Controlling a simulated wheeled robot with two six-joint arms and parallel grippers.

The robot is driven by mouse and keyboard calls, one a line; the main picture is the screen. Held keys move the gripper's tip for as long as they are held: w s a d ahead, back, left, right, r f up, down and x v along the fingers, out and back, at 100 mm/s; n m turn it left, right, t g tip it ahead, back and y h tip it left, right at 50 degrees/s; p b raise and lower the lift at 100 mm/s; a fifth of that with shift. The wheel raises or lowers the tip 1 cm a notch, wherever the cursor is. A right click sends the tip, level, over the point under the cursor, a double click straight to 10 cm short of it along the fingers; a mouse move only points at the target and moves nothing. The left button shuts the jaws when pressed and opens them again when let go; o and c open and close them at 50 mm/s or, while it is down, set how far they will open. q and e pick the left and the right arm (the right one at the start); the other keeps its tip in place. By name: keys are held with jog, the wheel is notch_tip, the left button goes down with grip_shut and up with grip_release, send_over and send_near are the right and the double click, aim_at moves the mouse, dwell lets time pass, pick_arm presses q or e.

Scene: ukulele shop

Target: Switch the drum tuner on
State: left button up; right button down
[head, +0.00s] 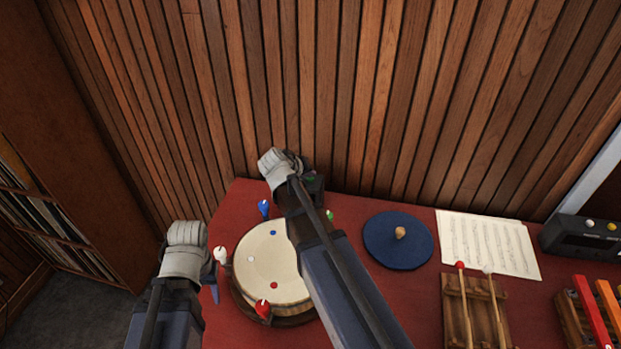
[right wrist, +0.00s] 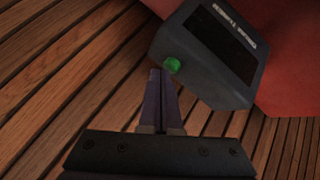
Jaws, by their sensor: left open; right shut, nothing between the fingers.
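The drum tuner (right wrist: 207,55) is a dark grey box with a dark, blank screen and a green button (right wrist: 172,65) at one end. It shows at close range in the right wrist view. My right gripper (right wrist: 161,76) is shut and empty, its fingertips right beside the green button; I cannot tell whether they touch. In the head view the tuner (head: 316,187) stands at the table's back edge, mostly hidden behind my right arm and wrist. My left gripper (head: 211,288) is low at the table's left edge, beside the drum, with its fingers mostly hidden.
A round drum (head: 262,262) with coloured pegs sits on the red table (head: 385,310) under my right arm. To the right are a blue disc (head: 388,252), sheet music (head: 490,240), a wooden block with mallets (head: 475,315) and a dark device (head: 585,240). A slatted wall stands behind.

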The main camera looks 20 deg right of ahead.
pick_arm(q)
jog(key=shift+f, duration=0.3)
pick_arm(e)
jog(key=shift+f, duration=0.3)
pick_arm(q)
jog(key=shift+r, duration=0.15)
pick_arm(e)
jog(key=shift+r, duration=0.1)
pick_arm(q)
jog(key=shift+r+p, duration=0.35)
pick_arm(e)
jog(key=shift+r, duration=0.4)
pick_arm(q)
jog(key=shift+r, duration=0.15)
pick_arm(e)
jog(key=shift+r, duration=0.1)
pick_arm(q)
notch_tip(320, 180, up, 6)
jog(key=p, duration=0.6)
pick_arm(e)
notch_tip(320, 180, up, 6)
jog(key=shift+f, duration=0.1)
